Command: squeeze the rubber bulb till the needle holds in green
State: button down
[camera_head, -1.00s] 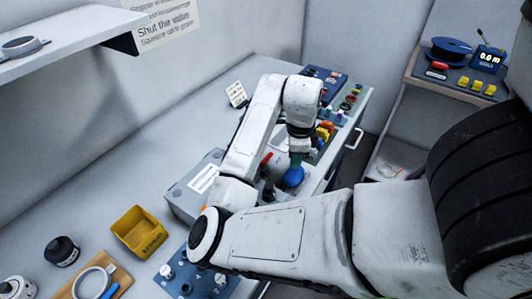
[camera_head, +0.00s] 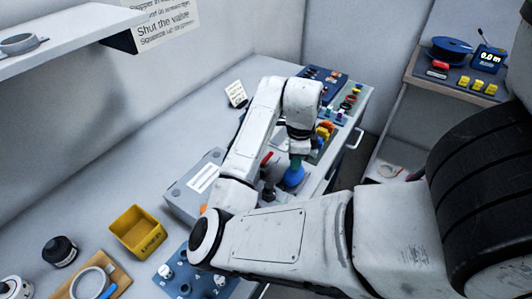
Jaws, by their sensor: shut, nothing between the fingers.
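The blue rubber bulb (camera_head: 293,177) stands near the front edge of the bench, partly covered by my arm. My gripper (camera_head: 297,158) points down right at the top of the bulb. Its fingers are small and mostly hidden by my wrist; it is shut with nothing held between the fingers. Whether the fingertips touch the bulb cannot be told. No gauge needle or green band can be made out.
A grey box (camera_head: 192,190) lies left of the bulb. A yellow bin (camera_head: 137,231) and a blue panel with knobs (camera_head: 183,284) are nearer. Coloured parts (camera_head: 325,130) crowd the bench behind my gripper. Bare bench lies along the wall.

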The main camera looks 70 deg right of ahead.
jog(key=shift+f+b, duration=0.7)
jog(key=shift+f, duration=0.25)
dwell(0.4)
jog(key=shift+r, duration=0.1)
jog(key=shift+r+p, duration=3.1)
jog(key=shift+r, duration=0.4)
jog(key=shift+w+f, duration=0.1)
